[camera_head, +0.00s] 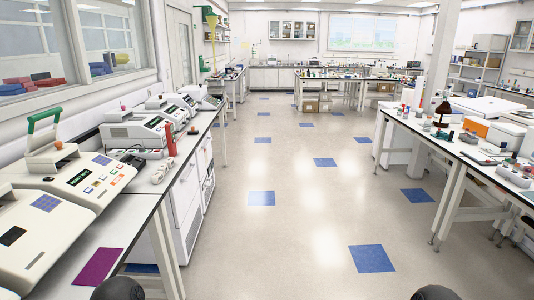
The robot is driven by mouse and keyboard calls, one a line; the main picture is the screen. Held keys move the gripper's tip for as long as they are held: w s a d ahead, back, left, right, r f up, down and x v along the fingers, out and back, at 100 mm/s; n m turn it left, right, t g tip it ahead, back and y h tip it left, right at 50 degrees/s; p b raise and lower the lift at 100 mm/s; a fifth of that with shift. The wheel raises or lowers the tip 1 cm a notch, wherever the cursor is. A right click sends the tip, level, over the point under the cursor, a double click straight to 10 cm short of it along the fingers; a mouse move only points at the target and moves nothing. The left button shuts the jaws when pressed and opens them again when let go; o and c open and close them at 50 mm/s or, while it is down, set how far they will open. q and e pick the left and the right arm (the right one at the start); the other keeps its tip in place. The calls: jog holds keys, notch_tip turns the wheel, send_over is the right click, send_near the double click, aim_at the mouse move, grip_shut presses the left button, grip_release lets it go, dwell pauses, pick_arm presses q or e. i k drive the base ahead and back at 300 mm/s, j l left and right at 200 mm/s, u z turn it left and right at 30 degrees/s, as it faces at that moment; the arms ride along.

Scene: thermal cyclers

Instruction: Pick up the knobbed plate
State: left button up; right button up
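I cannot make out for certain which thing is the knobbed plate. A beige thermal cycler (82,182) on the left bench has a raised lid part with a green handle (44,121) and a small brown knob (59,145). A flat purple square (97,267) lies on the bench near its front edge, with no visible knob. Neither of my grippers is in view; only dark rounded parts, likely of my arms, show at the bottom edge.
The left bench (134,209) also carries another beige machine (35,235) at near left and several smaller cyclers (133,130) farther back. A red upright object (171,139) stands beside them. A cluttered bench (447,142) stands at right. The floor (310,215) between is clear.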

aim_at(192, 132)
jog(key=i+l, duration=0.1)
jog(key=i, duration=0.4)
jog(key=i+l, duration=0.1)
jog(key=i, duration=0.4)
jog(key=i+l+u, duration=0.1)
jog(key=i, duration=0.4)
jog(key=i+l, duration=0.2)
jog(key=i, duration=0.3)
jog(key=i+l+u, duration=0.25)
jog(key=i+u, duration=0.25)
jog(key=i+l+u, duration=1)
jog(key=l, duration=0.15)
jog(key=k, duration=0.1)
